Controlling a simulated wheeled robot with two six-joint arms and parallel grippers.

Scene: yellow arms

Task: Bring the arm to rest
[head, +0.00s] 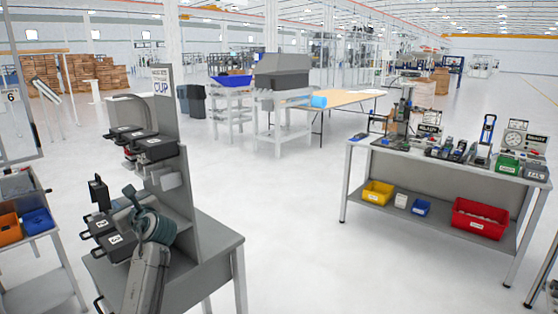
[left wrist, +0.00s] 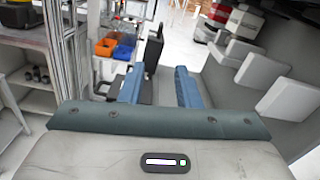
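My left arm (head: 148,275) comes up from the bottom left in the head view, over a grey workstation table (head: 215,243). Its left gripper (head: 138,203) is in front of the upright grey panel (head: 180,108) marked CUP. In the left wrist view the two blue fingers of the left gripper (left wrist: 159,82) stand apart. I see nothing held between them. A black upright object (left wrist: 153,52) shows beyond the finger gap. My right gripper does not show in either view.
Several black labelled boxes (head: 117,246) sit close to the left gripper, with more (head: 157,147) on the panel. A cart with orange (head: 9,229) and blue bins is at left. A workbench (head: 440,170) with devices stands at right. The floor between (head: 290,210) is clear.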

